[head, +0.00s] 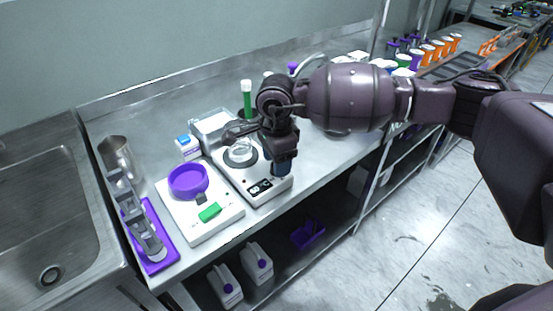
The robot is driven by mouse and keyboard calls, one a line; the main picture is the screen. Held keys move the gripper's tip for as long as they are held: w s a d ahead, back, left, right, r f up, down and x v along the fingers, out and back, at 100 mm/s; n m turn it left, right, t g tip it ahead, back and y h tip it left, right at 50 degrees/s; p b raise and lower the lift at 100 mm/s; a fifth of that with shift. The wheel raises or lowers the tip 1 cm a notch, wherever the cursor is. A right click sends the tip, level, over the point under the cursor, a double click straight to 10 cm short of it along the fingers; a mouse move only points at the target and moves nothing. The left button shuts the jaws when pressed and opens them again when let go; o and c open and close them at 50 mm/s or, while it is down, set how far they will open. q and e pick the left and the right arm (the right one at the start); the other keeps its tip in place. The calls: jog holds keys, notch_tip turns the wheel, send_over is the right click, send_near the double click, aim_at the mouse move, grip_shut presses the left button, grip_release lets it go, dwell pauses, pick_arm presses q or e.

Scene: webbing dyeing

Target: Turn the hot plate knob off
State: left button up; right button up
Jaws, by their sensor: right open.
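The hot plate (238,177) is a white unit with a dark display (260,187) on its front panel, standing near the front edge of the steel bench. A clear glass vessel (240,151) sits on its round dark top. My right gripper (281,168) is open and points down over the right end of the front panel. The knob cannot be made out; the gripper covers that part of the panel. Whether the fingers touch it I cannot tell. My left gripper is not in view.
To the left stands a white scale (212,226) with a purple dish (188,181). A purple tray (163,262) with a grey rack lies by the sink (30,215). A green-filled tube (247,100) stands behind. Several coloured cups line the bench at far right.

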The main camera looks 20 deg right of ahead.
notch_tip(320, 180, up, 11)
jog(key=p, duration=0.1)
jog(key=shift+f, duration=0.15)
dwell(0.5)
